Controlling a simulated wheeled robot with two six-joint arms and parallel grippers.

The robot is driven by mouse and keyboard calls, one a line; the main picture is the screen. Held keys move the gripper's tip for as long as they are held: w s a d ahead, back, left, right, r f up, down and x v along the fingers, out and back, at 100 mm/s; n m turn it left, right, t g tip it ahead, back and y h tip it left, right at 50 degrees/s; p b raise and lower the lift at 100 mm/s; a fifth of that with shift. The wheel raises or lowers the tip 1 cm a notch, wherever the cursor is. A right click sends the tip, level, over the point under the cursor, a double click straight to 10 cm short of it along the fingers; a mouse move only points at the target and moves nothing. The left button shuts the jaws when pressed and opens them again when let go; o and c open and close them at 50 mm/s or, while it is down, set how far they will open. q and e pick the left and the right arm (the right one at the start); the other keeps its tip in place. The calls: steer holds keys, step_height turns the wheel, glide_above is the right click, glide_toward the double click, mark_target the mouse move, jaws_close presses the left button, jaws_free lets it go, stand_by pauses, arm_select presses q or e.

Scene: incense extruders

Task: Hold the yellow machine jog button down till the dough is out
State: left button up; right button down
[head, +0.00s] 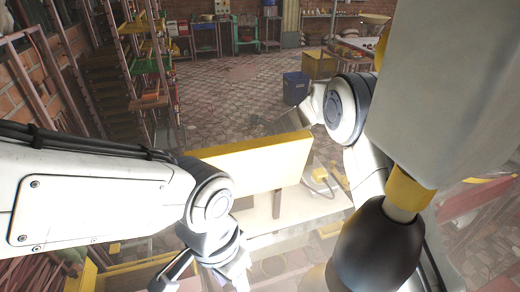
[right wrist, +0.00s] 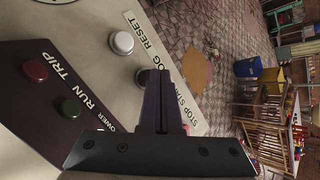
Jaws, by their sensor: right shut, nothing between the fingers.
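In the right wrist view a pale and dark control panel (right wrist: 100,60) carries printed labels and round buttons. The jog button (right wrist: 144,76) is beside my right gripper (right wrist: 160,78), partly hidden by its fingertips, which also cover part of the JOG label. My right gripper is shut with nothing between its fingers. Whether it touches or presses the button cannot be told. The yellow machine (head: 255,160) is at the middle of the head view. My left gripper (head: 206,278) is low in the head view, fingers spread, cut off by the bottom edge. I cannot make out any dough.
A grey-white button (right wrist: 123,43) is near the RESET label. A red button (right wrist: 34,69) and a green button (right wrist: 71,107) are on the dark strip. A shelf rack (head: 140,70) stands at left, and a blue bin (head: 296,88) on the tiled floor, which is open behind the machine.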

steer(key=shift+f+b, duration=0.5)
steer(key=shift+b, duration=0.05)
stand_by(0.6)
stand_by(2.9)
steer(key=shift+r+p, duration=0.95)
steer(key=shift+r, duration=0.05)
step_height(320, 180, up, 5)
steer(key=p, duration=0.4)
steer(key=shift+p, duration=0.35)
